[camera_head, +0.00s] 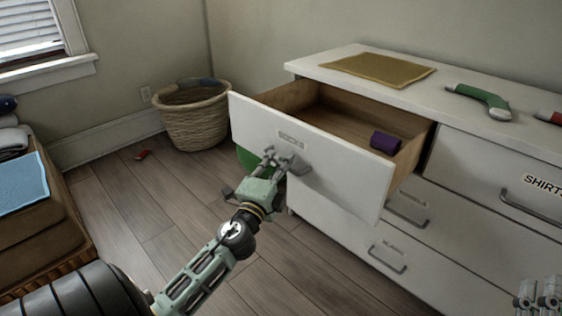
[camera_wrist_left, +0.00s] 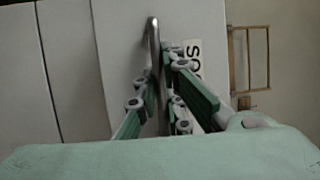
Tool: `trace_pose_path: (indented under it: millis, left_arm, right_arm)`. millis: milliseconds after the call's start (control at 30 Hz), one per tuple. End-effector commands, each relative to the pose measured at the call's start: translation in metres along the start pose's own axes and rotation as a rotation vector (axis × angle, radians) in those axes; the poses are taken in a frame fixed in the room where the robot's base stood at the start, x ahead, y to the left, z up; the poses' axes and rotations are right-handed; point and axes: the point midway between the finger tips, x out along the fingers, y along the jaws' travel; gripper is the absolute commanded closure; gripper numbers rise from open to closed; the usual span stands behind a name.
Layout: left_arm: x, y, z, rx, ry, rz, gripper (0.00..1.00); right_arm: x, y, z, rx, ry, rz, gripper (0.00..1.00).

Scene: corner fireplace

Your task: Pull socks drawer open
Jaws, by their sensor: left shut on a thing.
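The socks drawer (camera_head: 345,168) is the top left drawer of the white dresser (camera_head: 318,208). It stands pulled well out, with its wooden inside showing and a purple rolled cloth (camera_head: 385,142) inside. My left gripper (camera_head: 284,160) is at the drawer's front, below its label, shut on the metal handle. In the left wrist view the handle (camera_wrist_left: 153,38) runs between the fingers, beside the partly hidden label (camera_wrist_left: 194,58). My right gripper (camera_head: 540,294) shows only in part at the bottom right corner, away from the drawer; its opening is unclear.
A wicker basket (camera_head: 190,121) stands on the floor just left of the open drawer. A mustard mat (camera_head: 378,69) and a green-handled item (camera_head: 480,100) lie on the dresser top. The closed shirts drawer (camera_head: 490,178) is to the right.

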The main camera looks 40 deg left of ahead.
Motion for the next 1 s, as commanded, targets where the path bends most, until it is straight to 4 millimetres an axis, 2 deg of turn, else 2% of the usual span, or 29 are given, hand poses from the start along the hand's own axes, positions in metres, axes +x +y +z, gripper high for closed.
trace_pose_path:
  millis: [267, 300, 533, 833, 1000]
  left_arm:
    - [-0.001, 0.002, -0.002, -0.008, 0.004, 0.004, 1.0]
    - [-0.001, 0.002, -0.002, -0.008, 0.004, 0.004, 0.91]
    - [-0.001, 0.002, -0.001, -0.004, 0.002, 0.003, 0.73]
    - [-0.002, 0.001, -0.001, -0.002, 0.001, 0.001, 0.73]
    - [-0.019, 0.002, -0.001, -0.003, 0.0, 0.004, 0.73]
  right_arm:
    - [0.0, 0.0, 0.001, -0.001, -0.001, 0.0, 0.6]
    - [0.0, 0.0, 0.001, -0.001, -0.001, 0.0, 0.6]
    - [0.0, 0.0, 0.001, -0.001, -0.001, 0.0, 0.6]
    - [-0.001, 0.0, 0.001, -0.003, -0.002, -0.003, 0.6]
    - [0.0, 0.0, 0.001, -0.002, -0.002, -0.002, 0.6]
